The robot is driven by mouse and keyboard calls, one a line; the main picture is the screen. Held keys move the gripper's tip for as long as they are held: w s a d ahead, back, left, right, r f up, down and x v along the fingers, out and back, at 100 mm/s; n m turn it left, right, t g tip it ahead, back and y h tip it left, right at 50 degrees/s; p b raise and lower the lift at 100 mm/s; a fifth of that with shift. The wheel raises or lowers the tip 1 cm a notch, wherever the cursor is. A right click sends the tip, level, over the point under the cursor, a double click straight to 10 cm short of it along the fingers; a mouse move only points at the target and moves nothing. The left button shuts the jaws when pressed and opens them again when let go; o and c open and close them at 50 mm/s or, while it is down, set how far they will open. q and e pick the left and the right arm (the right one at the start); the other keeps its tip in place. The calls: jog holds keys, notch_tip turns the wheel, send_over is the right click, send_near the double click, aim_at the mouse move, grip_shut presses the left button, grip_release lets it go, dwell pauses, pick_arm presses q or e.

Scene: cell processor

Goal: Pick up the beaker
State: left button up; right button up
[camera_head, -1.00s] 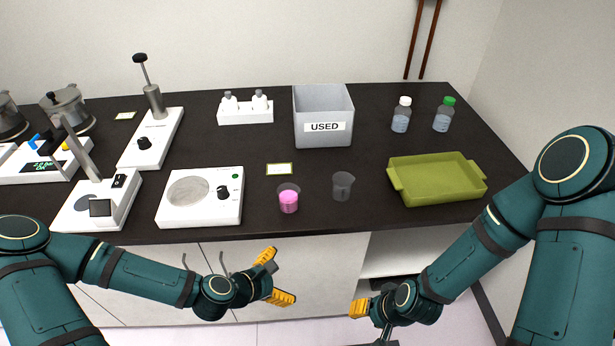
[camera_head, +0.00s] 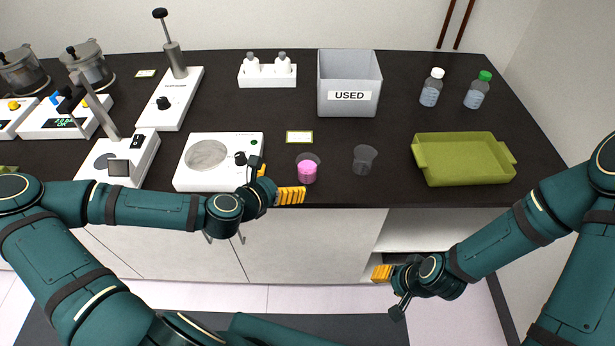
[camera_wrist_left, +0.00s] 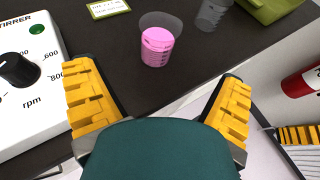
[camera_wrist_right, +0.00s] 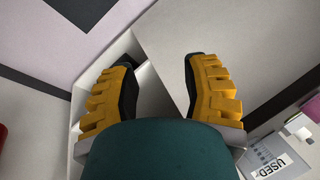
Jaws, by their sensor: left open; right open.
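A clear beaker with pink liquid (camera_head: 307,171) stands upright near the front edge of the dark bench. It also shows in the left wrist view (camera_wrist_left: 157,42), ahead of the open fingers. An empty clear beaker (camera_head: 364,159) stands to its right and is partly cut off in the left wrist view (camera_wrist_left: 212,14). My left gripper (camera_head: 276,182) is open and empty at the bench's front edge, left of the pink beaker and apart from it. My right gripper (camera_head: 388,277) is open and empty, low in front of the cabinet, below the bench top.
A white stirrer (camera_head: 222,177) lies close beside my left gripper. A green tray (camera_head: 465,181) is at the right, a grey USED bin (camera_head: 349,108) behind. A small label card (camera_head: 299,137) lies behind the pink beaker. Two capped bottles (camera_head: 430,93) stand at the back right.

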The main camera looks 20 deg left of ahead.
aim_at(313, 160)
pick_arm(q)
jog(key=b+x, duration=0.3)
jog(key=b, duration=0.4)
jog(key=shift+f, duration=0.1)
jog(key=shift+b+x, duration=0.85)
jog(key=shift+x, duration=0.05)
jog(key=shift+w+r+b+x, duration=0.15)
jog(key=shift+b+x, duration=0.35)
jog(key=shift+x, duration=0.55)
jog(key=shift+r+b+x, duration=0.15)
jog(key=shift+b+x, duration=0.4)
jog(key=shift+x, duration=0.5)
jog(key=shift+w+r+b+x, duration=0.15)
jog(key=shift+b+x, duration=0.35)
jog(key=shift+x, duration=0.55)
jog(key=shift+s+a, duration=0.1)
jog(key=c, duration=1.3)
pick_arm(e)
notch_tip(313, 160, down, 13)
jog(key=s, duration=0.1)
jog(key=shift+s+a+r+g, duration=0.2)
jog(key=shift+s+g, duration=0.1)
